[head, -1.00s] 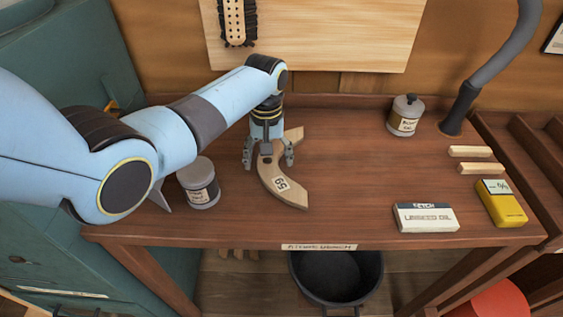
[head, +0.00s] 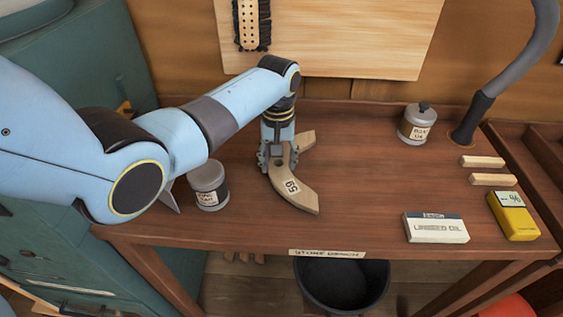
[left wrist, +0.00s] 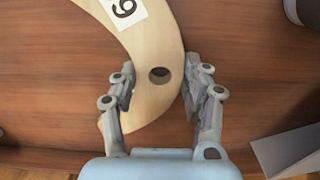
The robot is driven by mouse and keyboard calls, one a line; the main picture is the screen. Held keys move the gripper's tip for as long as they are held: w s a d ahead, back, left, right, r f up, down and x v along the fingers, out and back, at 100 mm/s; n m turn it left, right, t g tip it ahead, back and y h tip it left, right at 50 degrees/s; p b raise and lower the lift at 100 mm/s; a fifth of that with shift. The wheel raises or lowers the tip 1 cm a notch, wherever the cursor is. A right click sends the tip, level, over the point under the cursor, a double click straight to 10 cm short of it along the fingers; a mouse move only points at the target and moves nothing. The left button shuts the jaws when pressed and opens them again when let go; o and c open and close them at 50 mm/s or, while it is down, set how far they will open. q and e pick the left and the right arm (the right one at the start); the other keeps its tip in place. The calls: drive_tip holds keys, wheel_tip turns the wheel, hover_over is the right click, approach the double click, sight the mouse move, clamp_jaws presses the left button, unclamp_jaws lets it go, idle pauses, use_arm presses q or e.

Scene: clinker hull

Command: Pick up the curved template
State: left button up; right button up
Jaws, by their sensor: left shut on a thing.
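The curved template (head: 297,188) is a pale wooden arc with a small hole and a white label with a number. It lies on the brown bench (head: 370,190), left of the middle. My left gripper (head: 279,164) is over its middle, pointing down, with one finger on each side. In the left wrist view the template (left wrist: 158,45) passes between the fingers of the gripper (left wrist: 157,88), near the hole. The fingers are shut on it. I cannot tell any gap between template and bench. My right gripper is not in view.
A grey tin (head: 209,186) stands left of the template. A lidded tin (head: 417,123) stands at the back right. Two wooden strips (head: 487,170), a linseed oil box (head: 436,228) and a yellow box (head: 514,215) lie at the right. A black bucket (head: 342,285) is below the bench.

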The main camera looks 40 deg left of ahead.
sight(284, 163)
use_arm(q)
drive_tip(key=r, duration=0.2)
drive_tip(key=d+r, duration=0.1)
drive_tip(key=r, duration=0.1)
drive_tip(key=shift+w, duration=0.35)
drive_tip(key=w+d+r+b, duration=0.2)
drive_tip(key=w+d+r, duration=0.3)
drive_tip(key=d, duration=0.4)
drive_tip(key=shift+r, duration=0.7)
